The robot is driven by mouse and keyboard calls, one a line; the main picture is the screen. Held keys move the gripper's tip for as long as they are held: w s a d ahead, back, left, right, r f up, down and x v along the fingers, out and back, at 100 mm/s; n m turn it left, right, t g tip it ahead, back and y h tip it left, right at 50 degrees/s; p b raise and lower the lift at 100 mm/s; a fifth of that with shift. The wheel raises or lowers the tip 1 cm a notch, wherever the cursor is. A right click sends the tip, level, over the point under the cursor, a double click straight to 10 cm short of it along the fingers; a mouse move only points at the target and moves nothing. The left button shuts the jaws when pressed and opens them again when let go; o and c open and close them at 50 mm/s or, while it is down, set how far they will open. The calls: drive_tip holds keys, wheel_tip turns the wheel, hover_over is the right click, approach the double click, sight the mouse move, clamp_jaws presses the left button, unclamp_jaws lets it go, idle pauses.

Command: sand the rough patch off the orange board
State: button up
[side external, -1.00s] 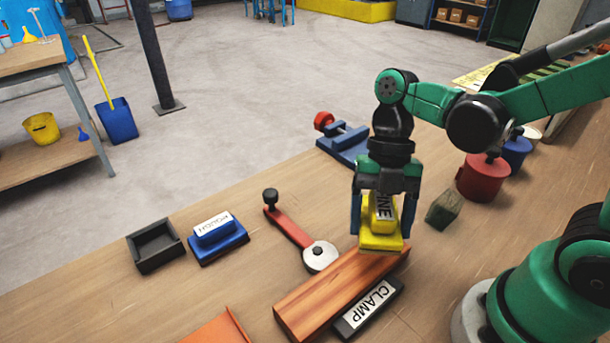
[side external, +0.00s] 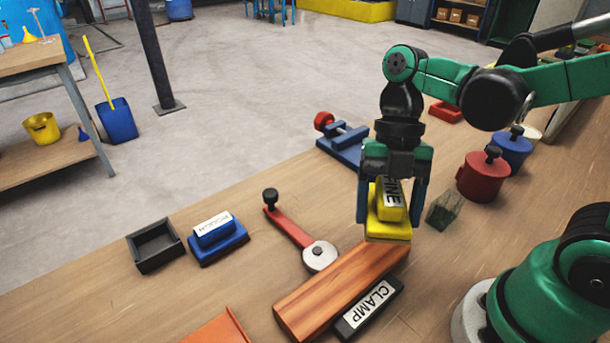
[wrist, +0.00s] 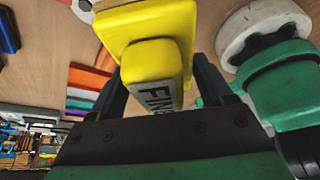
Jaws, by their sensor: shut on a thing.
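The orange-brown wooden board (side external: 340,287) lies slantwise on the bench beside the black CLAMP block (side external: 368,308). Its visible top shows wood grain, and I cannot make out a separate rough patch. My gripper (side external: 390,205) points down and is shut on the yellow FINE sanding block (side external: 388,228), which also shows in the wrist view (wrist: 150,62). The block is at the board's far right end and seems to be just above it. Whether they touch is hard to tell. The blue ROUGH sanding block (side external: 215,238) sits apart on the left of the bench.
A red lever with a round grey disc (side external: 320,256) lies close to the board's left side. A black tray (side external: 155,246) is far left. A greenish block (side external: 444,210) and red pot (side external: 482,178) stand right of my gripper. A blue vise-like fixture (side external: 345,143) is behind.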

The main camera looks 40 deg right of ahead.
sight(374, 263)
drive_tip(key=shift+f, duration=3.9)
drive_tip(key=shift+a+f, duration=0.1)
drive_tip(key=shift+a, duration=0.2)
drive_tip(key=shift+c, duration=0.6)
drive_tip(key=shift+a, duration=1.5)
drive_tip(key=shift+a+r, duration=0.3)
drive_tip(key=shift+a, duration=0.1)
drive_tip(key=shift+a+f, duration=0.15)
drive_tip(key=shift+a, duration=0.25)
drive_tip(key=shift+a+r, duration=0.15)
drive_tip(key=shift+a, duration=1.25)
drive_tip(key=shift+a+r, duration=0.1)
drive_tip(key=shift+a, duration=1.3)
drive_tip(key=shift+d, duration=0.4)
drive_tip(key=shift+d+f, duration=0.4)
drive_tip(key=shift+d+r, duration=0.1)
drive_tip(key=shift+d, duration=2.55)
drive_tip(key=shift+w+d, duration=0.1)
drive_tip(key=shift+d, duration=1.9)
drive_tip(key=shift+r, duration=3.95)
